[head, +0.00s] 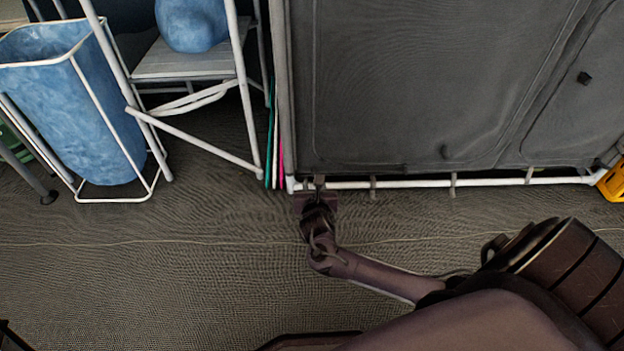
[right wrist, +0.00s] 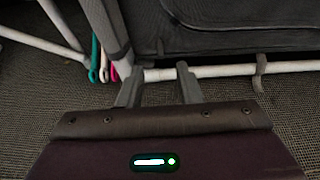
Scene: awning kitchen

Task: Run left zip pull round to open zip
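A dark grey fabric cabinet (head: 430,80) on a white tube frame fills the upper right of the head view. Its front carries curved zip seams. My right gripper (head: 318,184) is at the cabinet's lower left corner, by the bottom tube. In the right wrist view its fingers (right wrist: 160,78) are apart, with the white bottom tube (right wrist: 220,72) showing beyond them. No zip pull is distinguishable between them. My left gripper is not in view.
A white rack (head: 190,62) with a blue round item (head: 191,22) stands left of the cabinet. A blue bag (head: 75,110) hangs in a white frame farther left. Thin green and pink items (head: 279,155) stand in the gap. The carpet in front is clear.

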